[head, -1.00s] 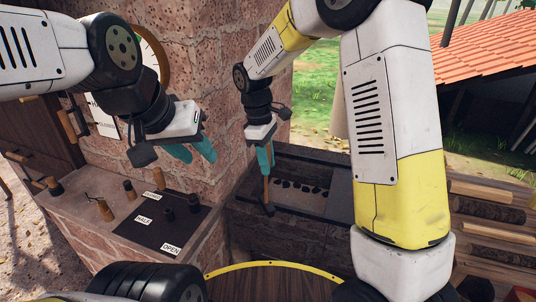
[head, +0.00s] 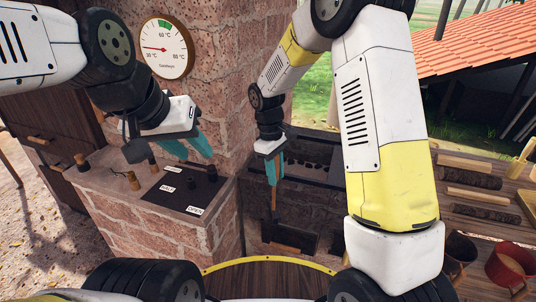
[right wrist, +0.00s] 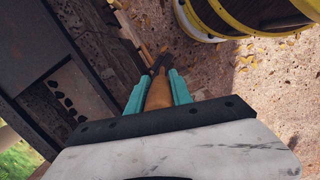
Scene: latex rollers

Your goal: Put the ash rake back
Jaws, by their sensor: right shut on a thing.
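My right gripper (head: 272,178) is shut on the ash rake's wooden handle (right wrist: 158,94). In the right wrist view the handle lies between the two teal fingers, with a dark rod (right wrist: 160,66) running beyond it. In the head view the rake (head: 275,198) hangs downward below the fingers, in front of the brick stove's side; its lower end is hard to make out against the dark brickwork. My left gripper (head: 189,149) is open and empty above the stove ledge, near the brick pillar.
A panel (head: 182,190) with labelled positions and dark knobs lies on the brick ledge. A dial gauge (head: 165,48) hangs on the pillar. A trough (head: 325,177) with dark lumps is behind my right gripper.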

